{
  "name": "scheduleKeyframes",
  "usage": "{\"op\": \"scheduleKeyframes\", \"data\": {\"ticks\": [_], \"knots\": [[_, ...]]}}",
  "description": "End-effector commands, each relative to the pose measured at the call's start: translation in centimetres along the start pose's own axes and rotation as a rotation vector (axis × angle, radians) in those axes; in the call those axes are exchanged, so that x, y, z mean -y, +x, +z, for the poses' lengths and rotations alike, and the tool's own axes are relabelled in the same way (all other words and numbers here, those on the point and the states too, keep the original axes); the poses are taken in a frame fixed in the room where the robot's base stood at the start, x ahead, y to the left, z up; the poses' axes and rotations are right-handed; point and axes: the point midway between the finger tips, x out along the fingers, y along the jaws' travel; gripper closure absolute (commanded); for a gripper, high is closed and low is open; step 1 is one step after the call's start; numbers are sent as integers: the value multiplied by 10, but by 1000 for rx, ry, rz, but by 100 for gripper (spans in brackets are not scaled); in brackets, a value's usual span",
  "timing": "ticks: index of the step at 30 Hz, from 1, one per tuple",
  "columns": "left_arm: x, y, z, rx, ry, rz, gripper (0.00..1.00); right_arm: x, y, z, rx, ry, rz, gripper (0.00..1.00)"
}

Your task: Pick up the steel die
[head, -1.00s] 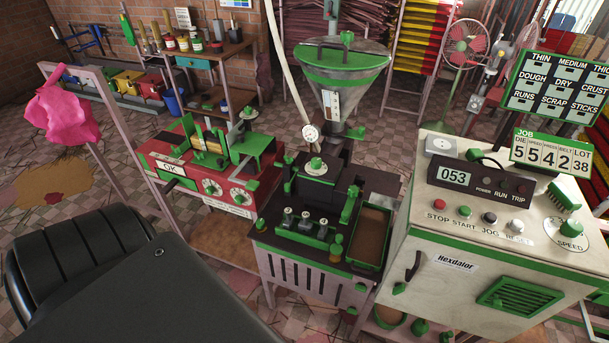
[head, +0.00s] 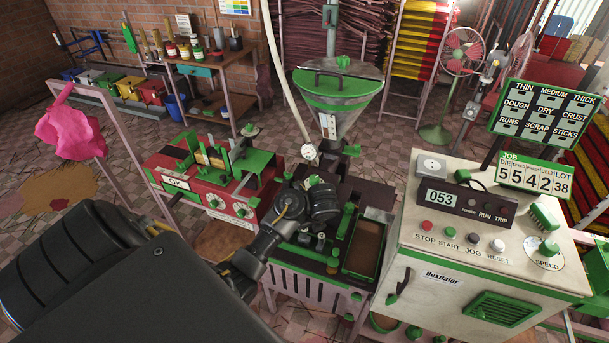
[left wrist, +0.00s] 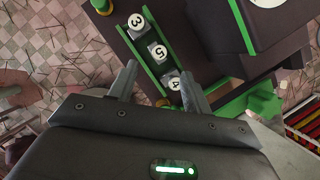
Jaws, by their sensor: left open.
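Three dies with round white tops numbered 3 (left wrist: 136,20), 5 (left wrist: 159,51) and 4 (left wrist: 174,84) stand in a row in a green-railed rack (left wrist: 127,36) in the left wrist view. I cannot tell which one is the steel die. My left gripper (left wrist: 158,74) is open and empty above the rack. Die 5 shows just beyond and between its fingertips; die 4 shows beside the right finger, partly covered. In the head view my wrist hides part of the rack and dies, and the fingertips cannot be made out. My right gripper is not in view.
The rack is on a dark-topped extruder bench, below a hopper (head: 338,92). A green-rimmed brown tray (head: 364,246) lies right of it. A white control cabinet (head: 455,262) stands farther right. A red machine (head: 188,194) stands left, near a pink cloth (head: 72,131).

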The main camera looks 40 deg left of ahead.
Motion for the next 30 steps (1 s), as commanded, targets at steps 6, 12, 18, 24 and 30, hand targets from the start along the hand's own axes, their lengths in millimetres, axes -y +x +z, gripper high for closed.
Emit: {"op": "scheduleKeyframes", "data": {"ticks": [6,12,18,24,30], "knots": [[-1,29,0,1,-1,4,51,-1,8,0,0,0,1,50],[0,54,-1,-1,-2,1,51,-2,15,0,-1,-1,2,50],[0,58,-1,-2,-5,-1,51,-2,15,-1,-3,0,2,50],[-1,82,1,-1,-3,2,51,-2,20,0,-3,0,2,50],[-1,106,1,-2,-4,1,51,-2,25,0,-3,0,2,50]]}}
